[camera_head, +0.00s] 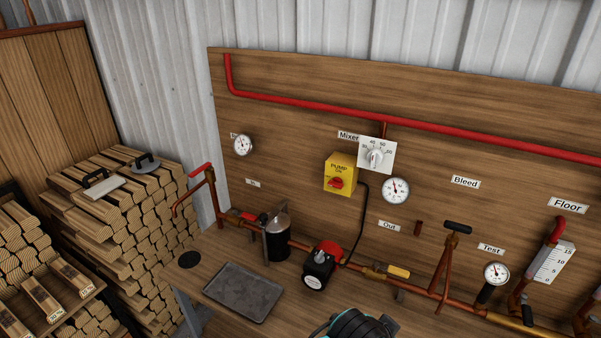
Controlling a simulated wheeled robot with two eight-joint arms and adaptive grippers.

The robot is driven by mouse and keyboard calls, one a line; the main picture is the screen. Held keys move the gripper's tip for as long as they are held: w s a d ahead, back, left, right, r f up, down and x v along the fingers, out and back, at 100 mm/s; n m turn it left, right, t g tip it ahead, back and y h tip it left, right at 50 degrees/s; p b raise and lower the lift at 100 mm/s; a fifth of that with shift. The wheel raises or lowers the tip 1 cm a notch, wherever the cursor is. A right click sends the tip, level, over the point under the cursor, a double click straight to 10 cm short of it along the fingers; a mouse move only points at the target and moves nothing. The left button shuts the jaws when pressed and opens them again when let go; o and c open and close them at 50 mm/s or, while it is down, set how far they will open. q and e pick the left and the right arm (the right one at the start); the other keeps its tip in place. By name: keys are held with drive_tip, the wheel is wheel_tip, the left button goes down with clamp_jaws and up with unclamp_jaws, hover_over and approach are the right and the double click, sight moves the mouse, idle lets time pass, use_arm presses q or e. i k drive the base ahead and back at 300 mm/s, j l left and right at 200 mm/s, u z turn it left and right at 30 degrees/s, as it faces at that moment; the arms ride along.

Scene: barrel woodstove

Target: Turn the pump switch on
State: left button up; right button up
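The pump switch is a yellow box (346,165) on the wooden panel, left of centre of the panel. Its front carries dark lettering that reads "PUMP" with smaller "ON" below. A red rotary knob (336,183) sits on its lower front; its exact angle is too small to tell. A black cable leaves the box's right side and runs down toward a red and black pump (320,265) on the copper pipe. Neither of my grippers shows in the head view, and nothing touches the switch.
A white mixer dial (376,155) and a round gauge (395,190) sit right of the switch. Below are copper pipes, a dark canister (277,236), a grey tray (241,292) and a teal-black object (360,325). Stacked firewood (130,220) stands left. The space before the switch looks clear.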

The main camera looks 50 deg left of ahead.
sight(337, 183)
drive_tip(key=u, duration=1.45)
